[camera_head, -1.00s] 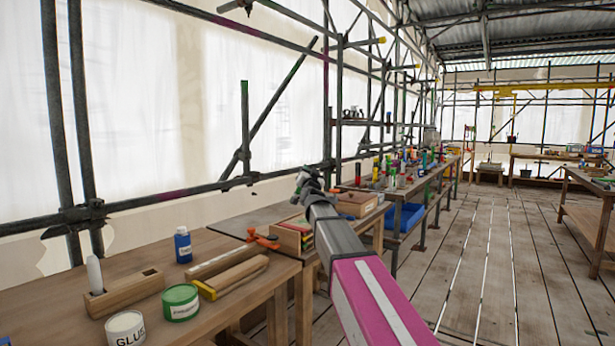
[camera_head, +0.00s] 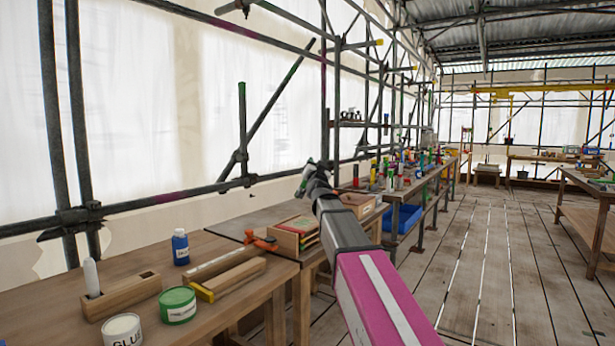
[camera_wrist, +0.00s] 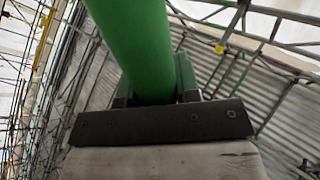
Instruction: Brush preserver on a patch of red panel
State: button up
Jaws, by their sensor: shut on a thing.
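My gripper (camera_head: 309,172) is raised at the end of my arm, above the far end of the near bench. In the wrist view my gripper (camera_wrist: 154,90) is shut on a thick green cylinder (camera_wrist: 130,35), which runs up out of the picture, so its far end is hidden. A bit of green also shows at the gripper in the head view. A green tin (camera_head: 178,305) with a white label stands on the near bench; its small print is hard to read. I cannot pick out the red panel for sure.
On the near bench (camera_head: 240,300) are a white tin marked GLUE (camera_head: 123,331), a blue bottle (camera_head: 180,247), a wooden block (camera_head: 120,296) with a white stick, and an orange clamp (camera_head: 262,243). Scaffold poles (camera_head: 150,208) run behind. The plank floor (camera_head: 480,260) at right is clear.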

jog(key=shift+s+d, duration=0.2)
jog(key=shift+d, duration=0.05)
jog(key=shift+f, duration=2.2)
jog(key=shift+d+r, duration=0.1)
jog(key=shift+r, duration=0.2)
